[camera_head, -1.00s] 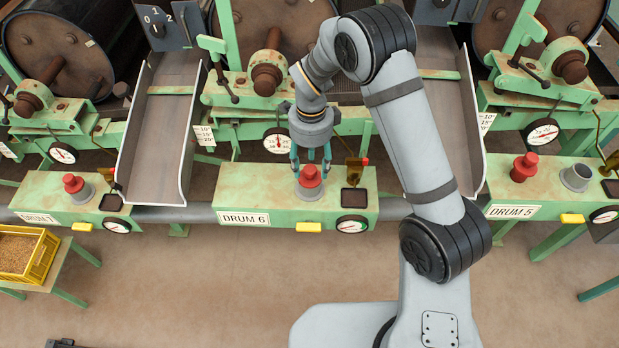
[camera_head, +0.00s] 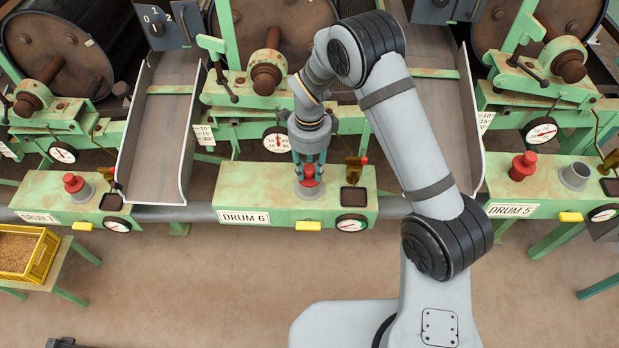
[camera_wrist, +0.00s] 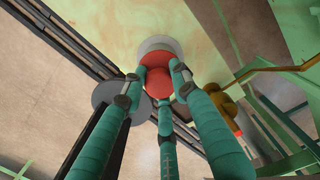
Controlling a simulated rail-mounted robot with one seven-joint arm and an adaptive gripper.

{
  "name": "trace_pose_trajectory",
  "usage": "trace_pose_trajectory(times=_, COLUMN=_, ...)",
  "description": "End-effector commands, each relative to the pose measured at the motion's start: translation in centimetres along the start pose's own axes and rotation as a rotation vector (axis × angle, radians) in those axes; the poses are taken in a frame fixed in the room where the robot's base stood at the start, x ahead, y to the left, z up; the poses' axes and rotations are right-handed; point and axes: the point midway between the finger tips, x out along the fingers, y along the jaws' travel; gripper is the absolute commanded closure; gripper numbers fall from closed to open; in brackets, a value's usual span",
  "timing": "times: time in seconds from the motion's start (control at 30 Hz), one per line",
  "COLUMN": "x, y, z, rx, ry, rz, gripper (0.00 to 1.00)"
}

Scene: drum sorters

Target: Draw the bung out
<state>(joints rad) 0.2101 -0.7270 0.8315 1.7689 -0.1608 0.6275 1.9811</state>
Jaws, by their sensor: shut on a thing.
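The red bung (camera_head: 309,172) stands upright in a grey round collar (camera_head: 309,190) on top of the green box labelled DRUM 6 (camera_head: 269,189). My gripper (camera_head: 309,170) points down from above, with its teal fingers shut around the bung. In the wrist view the fingers (camera_wrist: 156,90) close around the red bung (camera_wrist: 158,78), and the pale collar shows behind it. The fingers hide part of the bung's sides. The bung appears still seated in the collar; I cannot tell any gap between them.
A dark square pad (camera_head: 353,199), a brass lever (camera_head: 357,168) and a gauge (camera_head: 352,224) lie close to the right. A yellow tab (camera_head: 308,226) is on the front. The DRUM 5 box holds another red bung (camera_head: 523,166) beside an empty grey collar (camera_head: 574,176). Metal chutes flank the middle station.

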Motion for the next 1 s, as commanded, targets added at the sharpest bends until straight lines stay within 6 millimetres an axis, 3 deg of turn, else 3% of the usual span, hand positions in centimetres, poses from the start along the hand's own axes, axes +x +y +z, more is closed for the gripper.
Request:
trace_pose_trajectory(times=0.33, x=0.0, y=0.0, z=0.0, rx=0.0, ry=0.0, rz=0.0, gripper=0.99)
trace_pose_trajectory(times=0.67, x=-0.4, y=0.0, z=0.0, rx=0.0, ry=-0.001, rz=-0.001, gripper=1.0)
trace_pose_trajectory(times=0.97, x=-4.3, y=-0.1, z=0.1, rx=-0.001, ry=-0.003, rz=-0.005, gripper=1.0)
trace_pose_trajectory(times=1.0, x=-4.6, y=0.0, z=-1.0, rx=0.005, ry=-0.001, rz=-0.002, gripper=1.0)
